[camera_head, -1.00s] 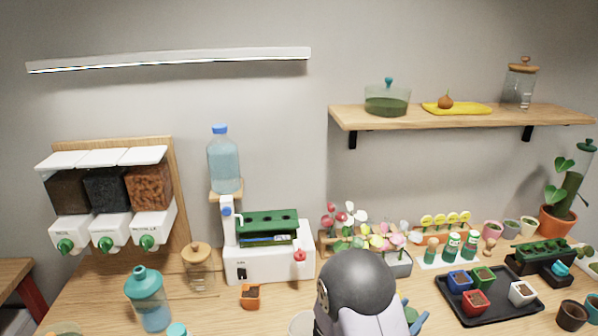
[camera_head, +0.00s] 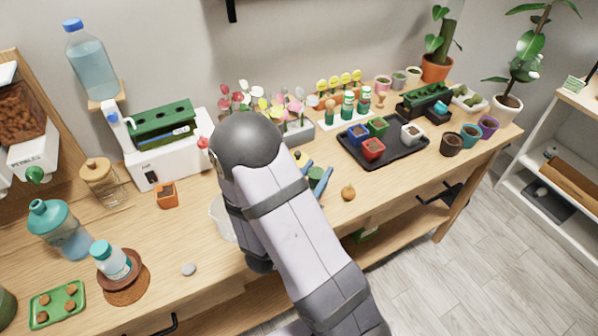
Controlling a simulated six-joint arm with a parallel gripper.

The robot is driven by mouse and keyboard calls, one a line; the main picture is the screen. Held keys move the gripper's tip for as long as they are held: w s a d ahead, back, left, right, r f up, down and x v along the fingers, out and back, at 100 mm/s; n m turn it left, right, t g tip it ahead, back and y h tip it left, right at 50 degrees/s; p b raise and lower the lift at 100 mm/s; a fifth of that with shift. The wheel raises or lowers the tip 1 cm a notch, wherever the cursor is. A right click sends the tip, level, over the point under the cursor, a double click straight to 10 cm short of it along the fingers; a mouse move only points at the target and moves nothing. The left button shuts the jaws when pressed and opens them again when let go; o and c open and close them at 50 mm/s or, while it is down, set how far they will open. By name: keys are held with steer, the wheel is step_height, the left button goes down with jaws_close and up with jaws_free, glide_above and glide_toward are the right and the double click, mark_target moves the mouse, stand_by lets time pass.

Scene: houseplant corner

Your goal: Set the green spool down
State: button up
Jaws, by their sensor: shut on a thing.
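My gripper (camera_head: 319,181) shows its blue fingers just past the right side of my arm, over the table (camera_head: 385,190). It is shut on a small green piece, the green spool (camera_head: 316,174). My arm hides part of the gripper, and I cannot tell whether the spool touches the tabletop. Similar green-and-white spools (camera_head: 347,106) stand upright on a white rack behind, next to the flowers.
A black tray (camera_head: 400,152) with several small coloured pots lies right of the gripper. A small orange-brown bulb (camera_head: 348,193) lies near the front edge. Bare wood shows between bulb and tray.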

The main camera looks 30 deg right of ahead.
steer(key=shift+f+p, duration=0.45)
steer(key=shift+f, duration=3.95)
steer(key=shift+f, duration=0.15)
steer(key=shift+f, duration=0.1)
steer(key=o, duration=1.1)
steer(key=shift+c, duration=0.2)
steer(key=shift+s+a+b, duration=0.3)
steer(key=shift+a+b, duration=0.2)
steer(key=shift+a, duration=0.1)
steer(key=shift+r+b+v, duration=0.15)
steer(key=shift+b+v, duration=0.45)
steer(key=shift+v, duration=0.9)
steer(key=shift+r+b+v, duration=0.15)
steer(key=shift+b+v, duration=0.4)
steer(key=shift+v, duration=0.95)
